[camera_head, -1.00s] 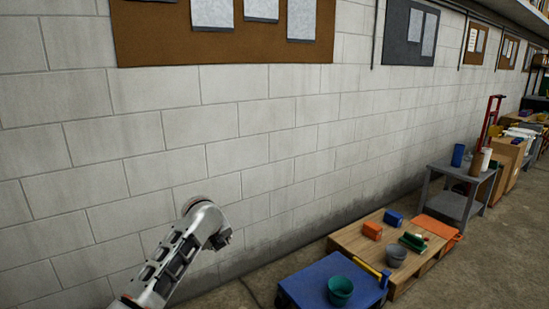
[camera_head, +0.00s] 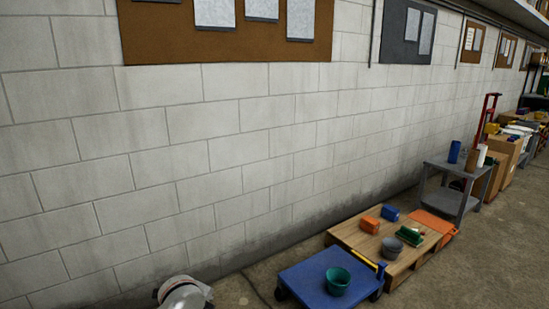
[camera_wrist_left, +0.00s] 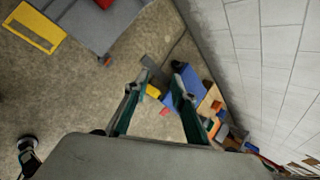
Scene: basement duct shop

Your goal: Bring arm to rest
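My left arm (camera_head: 183,292) shows only as a rounded white and grey link at the bottom edge of the head view, close to the block wall. Its gripper is outside that view. In the left wrist view my left gripper (camera_wrist_left: 155,85) has its two green-and-grey fingers spread apart, with nothing held between them. The floor and several distant objects show beyond the fingers. My right arm and right gripper are in neither view.
A pale block wall (camera_head: 240,150) runs along the left. A blue platform cart (camera_head: 303,275) carries a green bucket (camera_head: 337,280). Behind it a wooden pallet (camera_head: 352,238) bears bins and a grey bucket (camera_head: 392,248). A grey cart (camera_head: 448,170) stands beyond. Floor at right is clear.

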